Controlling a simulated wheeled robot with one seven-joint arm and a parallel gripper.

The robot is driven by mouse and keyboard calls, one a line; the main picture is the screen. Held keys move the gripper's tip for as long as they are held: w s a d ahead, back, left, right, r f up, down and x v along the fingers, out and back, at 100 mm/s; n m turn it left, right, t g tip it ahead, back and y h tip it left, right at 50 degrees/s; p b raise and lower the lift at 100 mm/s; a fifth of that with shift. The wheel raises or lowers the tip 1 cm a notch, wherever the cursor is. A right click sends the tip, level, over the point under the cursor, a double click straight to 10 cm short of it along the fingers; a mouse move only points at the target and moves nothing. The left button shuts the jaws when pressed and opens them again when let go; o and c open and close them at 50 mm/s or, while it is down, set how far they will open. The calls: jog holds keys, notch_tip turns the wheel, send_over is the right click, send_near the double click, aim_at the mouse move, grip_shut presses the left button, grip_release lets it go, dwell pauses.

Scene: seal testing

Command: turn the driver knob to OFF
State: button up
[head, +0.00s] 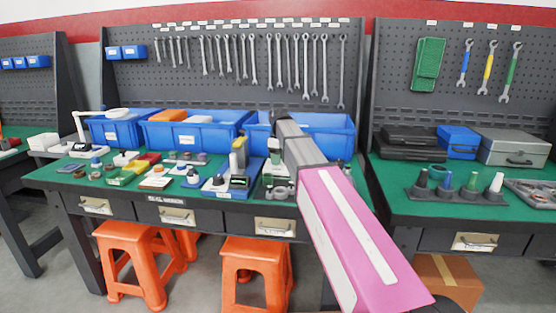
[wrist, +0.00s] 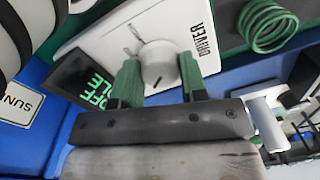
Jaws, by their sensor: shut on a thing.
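The driver unit is a white panel (wrist: 112,38) marked DRIVER in the wrist view, tilted in the picture. Its round white knob (wrist: 157,62) has a dark pointer line on its lower edge. My gripper (wrist: 159,77) has its green fingertips on either side of the knob and is shut on it. Beside the panel, a dark display (wrist: 88,85) shows green letters that look like OFF, with a second line partly hidden. The panel's small marks near the knob are too blurred to read. In the head view my arm hides the gripper.
A green coil (wrist: 268,25) lies close to the panel in the wrist view. In the head view, several small parts crowd the green bench (head: 62,172), with blue bins (head: 190,133) behind. Orange stools (head: 255,252) stand in front of the bench.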

jog(key=o, duration=0.9)
jog(key=r, duration=1.1)
jog(key=shift+w+d, duration=0.1)
jog(key=shift+w, duration=0.1)
jog(key=shift+f, duration=0.1)
